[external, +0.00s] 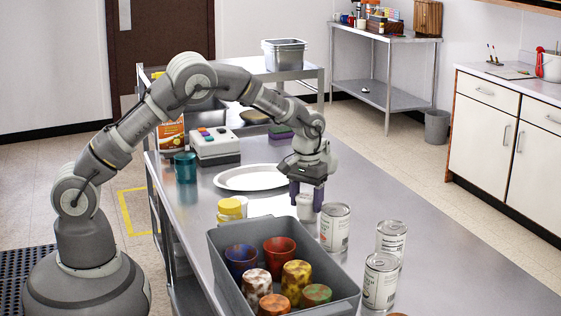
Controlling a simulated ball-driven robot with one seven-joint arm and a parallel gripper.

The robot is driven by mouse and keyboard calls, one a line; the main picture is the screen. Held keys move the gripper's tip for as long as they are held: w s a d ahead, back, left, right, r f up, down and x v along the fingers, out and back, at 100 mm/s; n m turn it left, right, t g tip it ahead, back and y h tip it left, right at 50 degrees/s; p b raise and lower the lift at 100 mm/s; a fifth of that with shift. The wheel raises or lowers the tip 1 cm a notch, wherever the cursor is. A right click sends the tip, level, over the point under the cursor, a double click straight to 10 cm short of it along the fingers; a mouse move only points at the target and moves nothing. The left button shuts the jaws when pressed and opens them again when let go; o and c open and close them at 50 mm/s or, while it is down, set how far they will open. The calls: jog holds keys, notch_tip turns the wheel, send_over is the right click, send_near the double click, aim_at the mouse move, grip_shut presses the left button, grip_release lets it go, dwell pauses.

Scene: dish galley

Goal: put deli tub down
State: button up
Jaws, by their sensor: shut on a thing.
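A small white tub (305,209), which looks like the deli tub, is between the fingers of my gripper (306,198). The gripper points down and is shut on it. The tub is upright, just beyond the far right edge of the grey bin (228,266) and left of the nearest can. I cannot tell whether its base touches the steel table (450,258), as the bin's rim is close in front of it.
The grey bin holds several coloured cups. Cans (335,227) stand right of it. Yellow tubs (231,208) and a teal cup (185,167) stand left. The table's right part is clear.

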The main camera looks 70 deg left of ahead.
aim_at(306, 216)
notch_tip(306, 216, down, 5)
jog(key=shift+b, duration=0.8)
jog(key=shift+f, duration=0.15)
jog(key=o, duration=1.1)
notch_tip(306, 216, up, 12)
jog(key=p, duration=0.4)
jog(key=shift+r, duration=0.25)
